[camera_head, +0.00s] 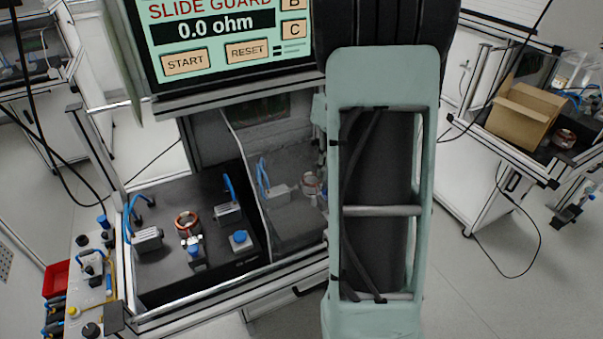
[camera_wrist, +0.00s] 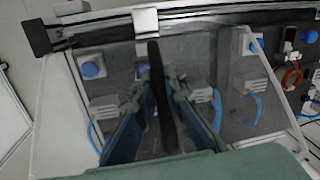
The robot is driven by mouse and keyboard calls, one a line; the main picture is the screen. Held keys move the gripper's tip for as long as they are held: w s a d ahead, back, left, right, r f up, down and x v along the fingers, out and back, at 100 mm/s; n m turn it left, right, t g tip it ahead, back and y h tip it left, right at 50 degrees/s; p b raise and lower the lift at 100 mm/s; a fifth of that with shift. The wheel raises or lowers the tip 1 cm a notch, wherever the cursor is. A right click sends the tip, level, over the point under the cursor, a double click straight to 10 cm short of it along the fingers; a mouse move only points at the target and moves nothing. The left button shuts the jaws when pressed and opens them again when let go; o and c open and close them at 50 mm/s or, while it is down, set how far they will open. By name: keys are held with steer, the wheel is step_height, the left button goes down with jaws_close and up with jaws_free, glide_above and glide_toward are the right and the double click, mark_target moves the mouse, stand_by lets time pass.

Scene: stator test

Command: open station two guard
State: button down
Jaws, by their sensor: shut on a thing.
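The guard is a clear sliding panel (camera_head: 285,215). In the head view it covers the right part of the bench station, and the left part is uncovered. It also fills much of the wrist view (camera_wrist: 70,125). A dark upright handle bar (camera_wrist: 160,95) stands in front of it. My gripper (camera_wrist: 162,82) is shut on this handle, with a finger on each side. In the head view my arm hides the gripper and the handle. A copper stator (camera_head: 187,221) sits in the uncovered part; another (camera_head: 311,183) shows behind the panel.
A screen (camera_head: 225,40) above reads "SLIDE GUARD" and "0.0 ohm". A rail (camera_wrist: 220,14) runs along the guard's edge in the wrist view. Clamps and blue knobs (camera_head: 239,238) stand on the black bench. A cardboard box (camera_head: 524,115) is on another bench at right.

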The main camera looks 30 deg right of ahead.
steer(key=shift+d+r, duration=0.1)
steer(key=shift+d, duration=0.85)
steer(key=c, duration=2)
jaws_free()
steer(key=shift+d, duration=0.15)
steer(key=r, duration=0.4)
steer(key=d+r, duration=0.1)
steer(key=r, duration=0.7)
steer(key=shift+d, duration=0.15)
steer(key=shift+f, duration=0.15)
